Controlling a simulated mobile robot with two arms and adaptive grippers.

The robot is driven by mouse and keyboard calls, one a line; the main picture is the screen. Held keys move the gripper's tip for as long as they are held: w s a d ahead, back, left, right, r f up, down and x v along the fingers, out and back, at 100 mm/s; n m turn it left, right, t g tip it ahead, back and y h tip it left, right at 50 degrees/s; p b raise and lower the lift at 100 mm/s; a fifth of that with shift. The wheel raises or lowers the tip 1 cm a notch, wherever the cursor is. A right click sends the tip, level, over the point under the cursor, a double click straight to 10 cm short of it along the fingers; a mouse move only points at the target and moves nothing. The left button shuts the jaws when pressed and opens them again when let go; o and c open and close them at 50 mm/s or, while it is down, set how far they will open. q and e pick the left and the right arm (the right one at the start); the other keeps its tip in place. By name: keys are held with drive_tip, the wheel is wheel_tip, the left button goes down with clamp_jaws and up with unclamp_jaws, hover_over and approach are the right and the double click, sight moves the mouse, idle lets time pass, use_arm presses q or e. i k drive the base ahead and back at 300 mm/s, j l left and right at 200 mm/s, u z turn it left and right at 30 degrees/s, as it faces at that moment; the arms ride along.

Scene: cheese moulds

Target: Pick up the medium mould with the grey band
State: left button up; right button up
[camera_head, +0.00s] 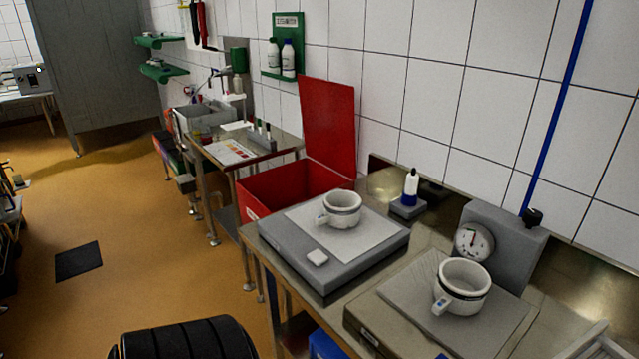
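Two white cup-like moulds with side handles stand upright on the steel bench. The farther mould with a grey band (343,208) stands on a white sheet on a grey slab (375,257). The nearer mould (463,288) stands on another grey slab (405,285); its band looks dark, perhaps blue, and a small blue-and-white tag is at its handle. The two look close in size, so I cannot tell from size which is medium. Neither of my grippers is in view, and nothing touches either mould.
A dial gauge (474,241) on a grey box stands behind the nearer mould. A small white-and-blue bottle (410,187) stands by the wall. An open red bin (285,187) with a raised lid is beyond the bench. Orange floor (150,260) left of the bench is mostly clear.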

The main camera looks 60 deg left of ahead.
sight(337, 213)
drive_tip(key=u, duration=1.75)
drive_tip(key=z, duration=0.6)
drive_tip(key=j+z, duration=0.6)
drive_tip(key=z, duration=0.15)
drive_tip(key=j+z, duration=0.55)
drive_tip(key=z, duration=0.25)
